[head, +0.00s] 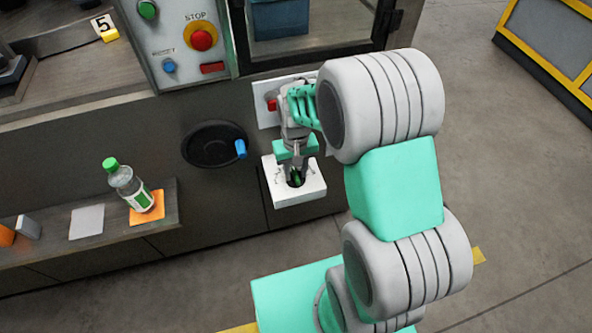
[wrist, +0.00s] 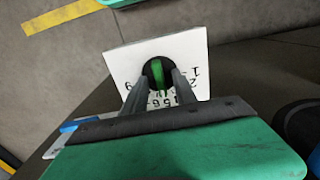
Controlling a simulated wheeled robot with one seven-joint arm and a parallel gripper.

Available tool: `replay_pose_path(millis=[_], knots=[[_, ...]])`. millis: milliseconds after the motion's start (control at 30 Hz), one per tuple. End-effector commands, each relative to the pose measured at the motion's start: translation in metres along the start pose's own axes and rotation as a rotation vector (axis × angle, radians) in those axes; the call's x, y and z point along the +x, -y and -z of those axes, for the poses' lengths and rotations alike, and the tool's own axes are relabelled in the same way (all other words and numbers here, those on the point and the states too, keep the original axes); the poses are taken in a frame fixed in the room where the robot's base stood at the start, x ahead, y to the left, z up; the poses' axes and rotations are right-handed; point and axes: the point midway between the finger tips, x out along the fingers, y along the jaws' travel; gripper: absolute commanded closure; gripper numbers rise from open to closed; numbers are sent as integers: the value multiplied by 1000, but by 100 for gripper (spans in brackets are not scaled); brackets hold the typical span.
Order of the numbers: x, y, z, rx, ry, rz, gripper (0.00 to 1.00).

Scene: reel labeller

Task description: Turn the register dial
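The register dial is a black round knob with a green grip bar (wrist: 158,77), set in a white plate (wrist: 190,48) printed with black numbers. In the head view the white plate (head: 283,196) sticks out from the machine's lower front, with the dark and green knob (head: 297,180) on it. My gripper (wrist: 156,84) is over the knob, with one finger on each side of the green bar. The fingers look apart from the bar, with dark gaps between. In the head view my gripper (head: 295,170) points down at the plate. The fingers hide some of the numbers.
A black handwheel with a blue handle (head: 240,148) is left of the plate. A red button (head: 271,104) on a white panel is behind my gripper. A STOP button (head: 201,38) is above. A bottle (head: 130,187) stands on the left shelf. Floor is free at right.

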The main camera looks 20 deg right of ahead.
Motion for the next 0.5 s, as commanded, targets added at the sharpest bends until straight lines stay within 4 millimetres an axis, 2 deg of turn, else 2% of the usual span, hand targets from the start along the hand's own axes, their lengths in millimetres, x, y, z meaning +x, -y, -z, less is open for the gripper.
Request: replay_pose_path(millis=[133, 500], knots=[[0, 0, 0, 0, 0, 0, 67], [-1, 0, 0, 0, 1, 0, 97]])
